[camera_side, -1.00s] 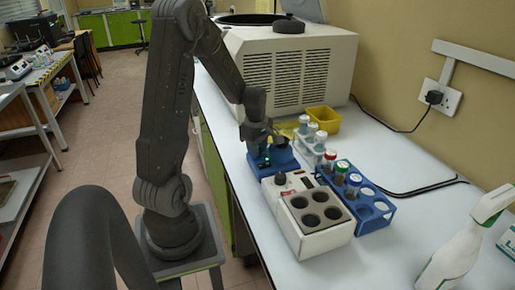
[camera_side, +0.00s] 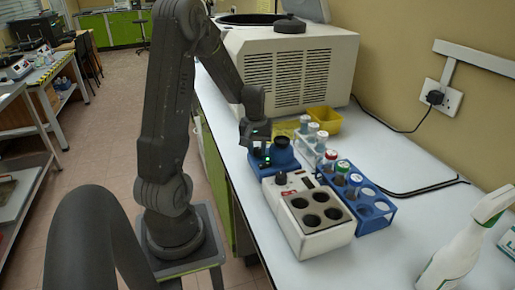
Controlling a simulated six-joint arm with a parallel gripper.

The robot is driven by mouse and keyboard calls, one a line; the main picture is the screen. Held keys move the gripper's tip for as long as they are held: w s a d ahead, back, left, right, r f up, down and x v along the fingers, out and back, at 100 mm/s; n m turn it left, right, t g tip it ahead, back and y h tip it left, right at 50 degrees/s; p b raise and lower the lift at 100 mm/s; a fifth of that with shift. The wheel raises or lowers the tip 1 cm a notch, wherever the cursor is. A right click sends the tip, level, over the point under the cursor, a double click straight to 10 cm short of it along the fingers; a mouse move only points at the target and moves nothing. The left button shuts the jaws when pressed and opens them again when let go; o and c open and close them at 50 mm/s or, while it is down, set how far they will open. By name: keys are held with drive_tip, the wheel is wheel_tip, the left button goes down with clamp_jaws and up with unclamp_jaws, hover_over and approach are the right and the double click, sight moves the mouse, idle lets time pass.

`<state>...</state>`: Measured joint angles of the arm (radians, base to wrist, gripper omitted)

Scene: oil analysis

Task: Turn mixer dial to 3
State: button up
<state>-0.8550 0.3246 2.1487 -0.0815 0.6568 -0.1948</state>
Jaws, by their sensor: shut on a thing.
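The blue mixer (camera_side: 285,164) with a black cup-shaped top (camera_side: 282,147) stands on the white bench, behind a white block heater. My gripper (camera_side: 261,158) points down at the mixer's left front part, beside the black top. It is shut on the mixer dial, which is mostly hidden by the fingers. A small green light shows by the fingertips. The number that the dial points to is too small to read.
The white heater (camera_side: 330,238) with dark wells sits just in front of the mixer. A blue rack (camera_side: 378,222) with capped tubes, a tube stand (camera_side: 305,148) and a yellow bin (camera_side: 327,120) are to the right. A centrifuge (camera_side: 300,70) stands behind. A spray bottle (camera_side: 455,262) is at front right.

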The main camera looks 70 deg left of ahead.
sight(255, 148)
drive_tip(key=m, duration=0.4)
drive_tip(key=shift+a+r+m, duration=0.1)
drive_tip(key=shift+m, duration=0.2)
drive_tip(key=m, duration=0.4)
drive_tip(key=shift+m, duration=0.3)
drive_tip(key=o, duration=0.9)
drive_tip(key=r, duration=1.3)
drive_tip(key=shift+s+a+r, duration=0.15)
drive_tip(key=shift+a+r, duration=0.2)
